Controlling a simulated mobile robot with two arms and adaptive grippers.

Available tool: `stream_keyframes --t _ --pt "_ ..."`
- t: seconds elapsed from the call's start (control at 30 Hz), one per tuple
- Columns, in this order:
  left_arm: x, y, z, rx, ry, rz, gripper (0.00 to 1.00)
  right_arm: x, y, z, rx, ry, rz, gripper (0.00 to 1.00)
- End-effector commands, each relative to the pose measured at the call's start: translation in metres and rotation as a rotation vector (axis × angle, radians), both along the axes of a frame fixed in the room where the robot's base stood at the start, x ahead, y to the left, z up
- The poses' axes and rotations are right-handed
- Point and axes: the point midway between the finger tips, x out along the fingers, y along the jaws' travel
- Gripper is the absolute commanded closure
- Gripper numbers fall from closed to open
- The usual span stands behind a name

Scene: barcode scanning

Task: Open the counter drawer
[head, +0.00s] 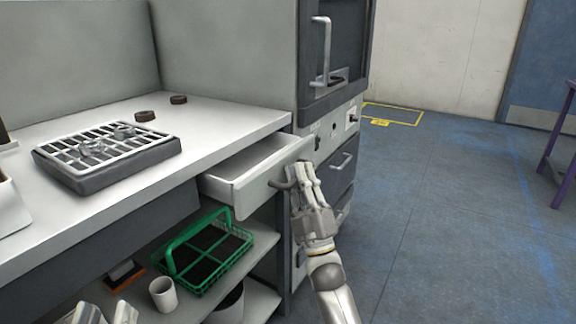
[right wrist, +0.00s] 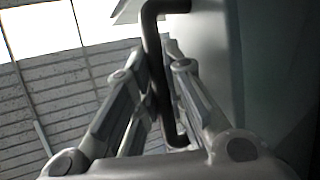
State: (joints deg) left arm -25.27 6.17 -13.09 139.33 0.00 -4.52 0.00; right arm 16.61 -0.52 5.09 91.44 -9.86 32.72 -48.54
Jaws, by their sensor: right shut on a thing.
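The counter drawer (head: 262,180) is pulled partly out from under the right end of the white counter, and its empty-looking inside shows. Its dark bar handle (head: 279,181) is on the front panel. My right gripper (head: 300,172) is at this handle, with its fingers closed around the bar. In the right wrist view the dark handle (right wrist: 153,45) runs between the two fingers of the gripper (right wrist: 158,75). My left gripper (head: 106,314) shows only its fingertips at the bottom left edge, spread apart with nothing seen between them.
A grey sectioned tray (head: 110,173) and two small dark round pieces (head: 145,116) stand on the counter (head: 215,117). Below are a green basket (head: 207,250) and a white cup (head: 163,294) on a shelf. A cabinet (head: 333,60) stands behind the drawer.

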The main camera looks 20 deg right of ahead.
Motion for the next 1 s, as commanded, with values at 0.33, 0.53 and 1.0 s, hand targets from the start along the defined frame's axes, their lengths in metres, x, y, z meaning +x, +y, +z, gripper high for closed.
stream_keyframes --t 0.33,0.53,1.0 --pt "0.004 0.01 -0.076 0.11 0.42 0.025 0.6 -0.035 -0.027 0.0 -0.003 0.006 0.0 1.0" --pt "-0.01 0.02 -0.117 0.165 0.642 0.04 0.6 -0.056 -0.043 0.0 -0.003 0.006 0.0 1.0" --pt "-0.05 0.038 -0.171 0.24 0.97 0.059 0.6 -0.092 -0.071 -0.002 -0.001 0.004 0.001 1.0"
